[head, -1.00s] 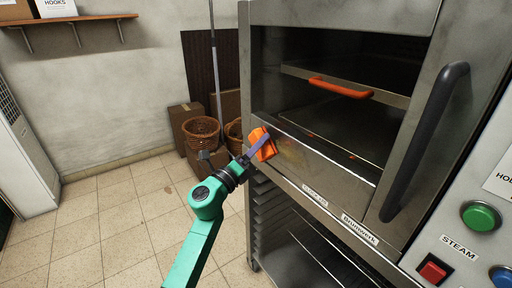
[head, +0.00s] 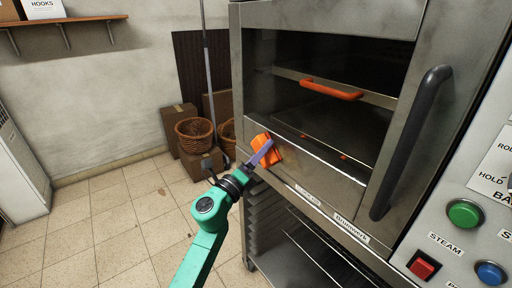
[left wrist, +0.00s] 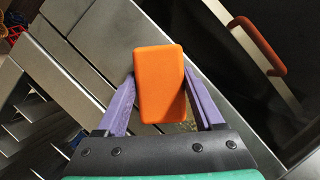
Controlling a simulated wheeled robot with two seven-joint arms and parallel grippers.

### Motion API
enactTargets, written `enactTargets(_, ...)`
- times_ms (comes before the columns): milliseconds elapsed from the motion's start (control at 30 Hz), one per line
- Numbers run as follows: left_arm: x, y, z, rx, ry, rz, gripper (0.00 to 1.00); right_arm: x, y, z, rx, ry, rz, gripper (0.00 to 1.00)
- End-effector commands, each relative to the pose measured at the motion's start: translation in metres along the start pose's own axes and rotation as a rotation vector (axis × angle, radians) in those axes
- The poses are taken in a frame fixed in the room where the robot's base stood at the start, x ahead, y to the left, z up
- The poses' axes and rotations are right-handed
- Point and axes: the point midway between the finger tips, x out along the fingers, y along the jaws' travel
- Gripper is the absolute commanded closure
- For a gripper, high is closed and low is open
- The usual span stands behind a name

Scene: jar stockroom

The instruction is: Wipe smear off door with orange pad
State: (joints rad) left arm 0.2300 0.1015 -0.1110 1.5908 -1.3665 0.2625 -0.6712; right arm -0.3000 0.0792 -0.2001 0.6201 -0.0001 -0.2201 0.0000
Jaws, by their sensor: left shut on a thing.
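The orange pad (head: 263,150) is held in my left gripper (head: 265,155), with a purple finger on each side of it. It also shows in the left wrist view (left wrist: 158,85), tilted a little, between the fingers. The pad is at the lower left of the oven door (head: 325,172), over its bottom frame. I cannot tell whether it touches the surface. A brownish speckled patch, likely the smear (left wrist: 188,122), shows beside the pad near one finger in the left wrist view. The rest of it is hidden. My right gripper is not seen.
The door's dark handle (head: 410,140) stands out to the right. An orange bar (head: 331,90) is higher up inside the oven. A control panel (head: 470,235) with buttons is at the right. Baskets (head: 194,135) and boxes stand behind my left arm.

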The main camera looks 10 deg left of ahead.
Motion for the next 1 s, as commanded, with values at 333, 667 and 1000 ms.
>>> enactTargets(333,-0.006,-0.018,-0.020,-0.001,0.000,0.001,0.75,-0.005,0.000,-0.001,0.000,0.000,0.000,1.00)
enactTargets(667,-0.011,-0.032,-0.036,-0.001,0.001,-0.001,0.75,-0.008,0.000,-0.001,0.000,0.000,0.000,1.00)
enactTargets(1000,-0.019,-0.051,-0.057,0.000,0.001,-0.002,0.75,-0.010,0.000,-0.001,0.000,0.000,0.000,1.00)
